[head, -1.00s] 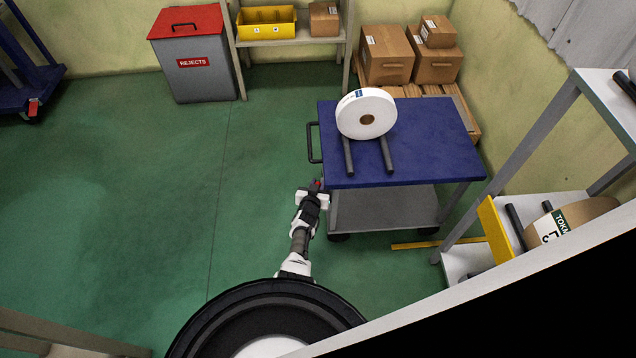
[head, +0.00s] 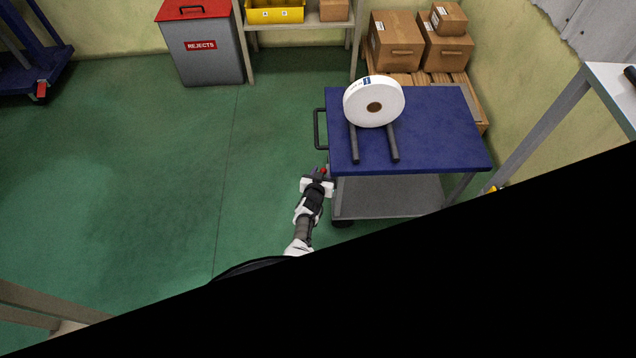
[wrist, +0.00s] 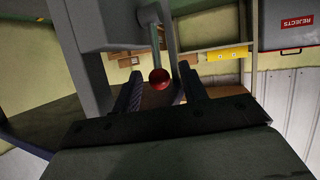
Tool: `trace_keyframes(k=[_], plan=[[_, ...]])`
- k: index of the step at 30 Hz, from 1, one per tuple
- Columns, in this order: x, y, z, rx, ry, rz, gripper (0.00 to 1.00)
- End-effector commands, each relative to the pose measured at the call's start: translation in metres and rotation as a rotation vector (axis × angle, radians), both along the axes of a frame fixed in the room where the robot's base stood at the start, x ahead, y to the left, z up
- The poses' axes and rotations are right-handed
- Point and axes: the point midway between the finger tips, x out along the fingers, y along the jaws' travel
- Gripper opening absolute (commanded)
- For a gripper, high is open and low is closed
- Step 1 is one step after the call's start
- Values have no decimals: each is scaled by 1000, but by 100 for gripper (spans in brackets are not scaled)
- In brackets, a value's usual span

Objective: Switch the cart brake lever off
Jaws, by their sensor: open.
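The blue-topped cart (head: 440,140) stands right of centre in the head view. Its brake lever shows in the wrist view as a metal rod ending in a red ball knob (wrist: 159,77). The knob also shows as a small red spot in the head view (head: 324,170). My gripper (head: 318,178) is at the cart's near left corner. In the wrist view my gripper (wrist: 163,90) is open, with the knob appearing between its two fingers. I cannot tell whether either finger touches it.
A white roll (head: 374,102) rests on two dark bars on the cart top. A dark handle (head: 319,128) sticks out from the cart's left side. A grey rejects bin (head: 203,50) stands at the back. Green floor on the left is clear. A black area covers the lower right.

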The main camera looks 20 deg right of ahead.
Motion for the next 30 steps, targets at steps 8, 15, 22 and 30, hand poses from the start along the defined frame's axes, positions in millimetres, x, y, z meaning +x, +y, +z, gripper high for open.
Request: trace_keyframes(k=[8, 15, 22, 30], plan=[[-37, 23, 26, -2, 3, 3, 43], [-69, 44, 40, -2, 2, 4, 43], [-91, 57, 49, -3, -1, 1, 43], [-99, 61, 49, -3, -1, -1, 43]])
